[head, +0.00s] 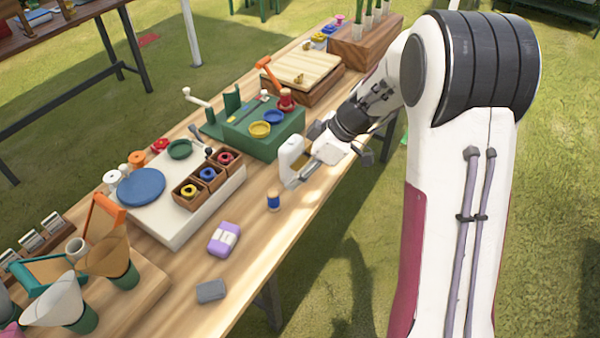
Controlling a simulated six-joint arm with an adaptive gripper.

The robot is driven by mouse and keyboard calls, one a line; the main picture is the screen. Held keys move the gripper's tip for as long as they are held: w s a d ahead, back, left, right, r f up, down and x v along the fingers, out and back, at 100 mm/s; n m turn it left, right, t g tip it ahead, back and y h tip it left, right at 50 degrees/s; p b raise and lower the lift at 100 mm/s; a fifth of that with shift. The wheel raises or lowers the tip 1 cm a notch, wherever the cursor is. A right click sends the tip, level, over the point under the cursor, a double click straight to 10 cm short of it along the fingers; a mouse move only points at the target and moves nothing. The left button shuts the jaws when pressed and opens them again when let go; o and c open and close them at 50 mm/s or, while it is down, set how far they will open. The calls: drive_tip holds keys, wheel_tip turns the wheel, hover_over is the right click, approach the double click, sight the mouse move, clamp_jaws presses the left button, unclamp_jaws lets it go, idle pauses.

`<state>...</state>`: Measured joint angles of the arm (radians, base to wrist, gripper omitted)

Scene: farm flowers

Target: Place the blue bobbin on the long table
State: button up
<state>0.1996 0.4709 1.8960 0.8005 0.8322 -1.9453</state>
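My gripper (288,184) reaches in low over the table from the right, just above and to the right of the bobbin in the picture. A small gap shows between them, and the bobbin appears free of the gripper. The fingers are small and seen from the side, so their opening is unclear. Another blue round item (207,174) lies in the middle compartment of a wooden box, between yellow and red ones.
A green box (262,145) with yellow and blue dishes stands behind my gripper. A white board (175,225) carries the wooden compartments and a blue disc (141,187). A purple pack (223,239) and grey block (211,291) lie nearer. Bare wood surrounds the bobbin.

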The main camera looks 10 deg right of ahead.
drive_tip(key=s+r+m+t+h, duration=0.15)
drive_tip(key=s+r+m, duration=0.25)
drive_tip(key=s+r, duration=0.5)
drive_tip(key=s+r+m+h, duration=0.35)
drive_tip(key=s+r, duration=0.25)
drive_tip(key=s, duration=0.6)
drive_tip(key=s+d+m+t, duration=0.1)
drive_tip(key=s+d+m, duration=0.1)
drive_tip(key=s+m, duration=0.1)
drive_tip(key=s+d+r+m+h, duration=0.1)
drive_tip(key=s+d+m, duration=0.1)
drive_tip(key=s, duration=0.3)
drive_tip(key=shift+s+m+t, duration=0.35)
drive_tip(key=shift+s+m, duration=0.05)
drive_tip(key=shift+m, duration=0.05)
